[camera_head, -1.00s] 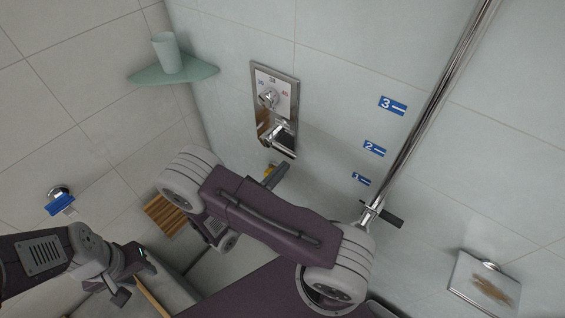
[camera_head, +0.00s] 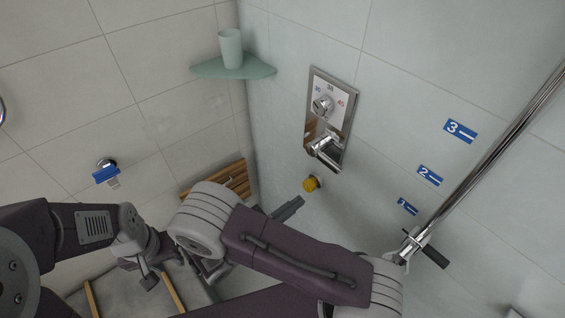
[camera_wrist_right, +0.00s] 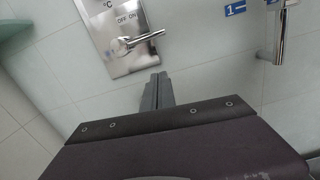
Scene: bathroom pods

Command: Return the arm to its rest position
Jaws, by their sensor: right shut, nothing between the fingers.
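My right arm (camera_head: 290,262) crosses the lower middle of the head view.
The chrome shower control (camera_head: 330,115) is on the wall above the knob. A chrome rail (camera_head: 490,160) stands at right beside blue number labels (camera_head: 460,131). A corner shelf (camera_head: 235,69) holds a cup (camera_head: 231,47). A wooden slatted seat (camera_head: 228,180) is behind the right arm.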

